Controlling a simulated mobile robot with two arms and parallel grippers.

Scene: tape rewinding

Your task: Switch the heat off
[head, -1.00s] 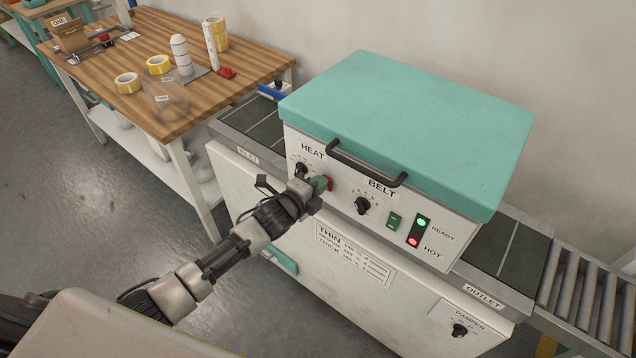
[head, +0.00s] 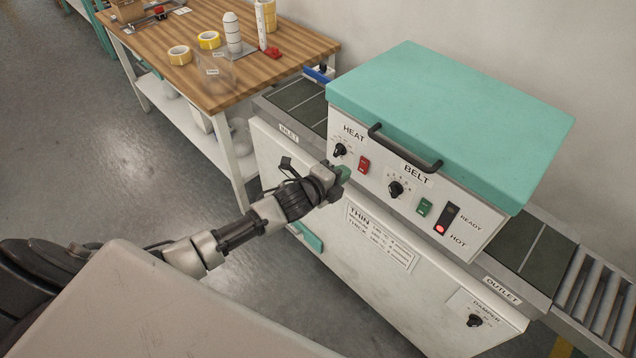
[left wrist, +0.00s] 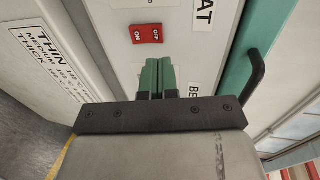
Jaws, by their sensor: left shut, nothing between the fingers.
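The red heat rocker switch (head: 364,164) sits on the white front panel, right of the black HEAT knob (head: 340,150). In the left wrist view the switch (left wrist: 147,33) shows ON at its left and OFF at its right; I cannot tell clearly which side is pressed in. My left gripper (head: 344,173) is shut and empty, just in front of the panel and apart from the switch. Its green fingertips (left wrist: 157,75) are together, below the switch in the wrist view. The HOT lamp (head: 440,230) glows red; the READY lamp (head: 449,211) is dark. My right gripper is not in view.
The machine's teal hood (head: 450,115) has a black handle (head: 400,150) jutting out above the panel. A BELT knob (head: 396,189) and green switch (head: 424,207) are to the right. A wooden table (head: 205,85) with tape rolls stands behind left. Open floor lies left.

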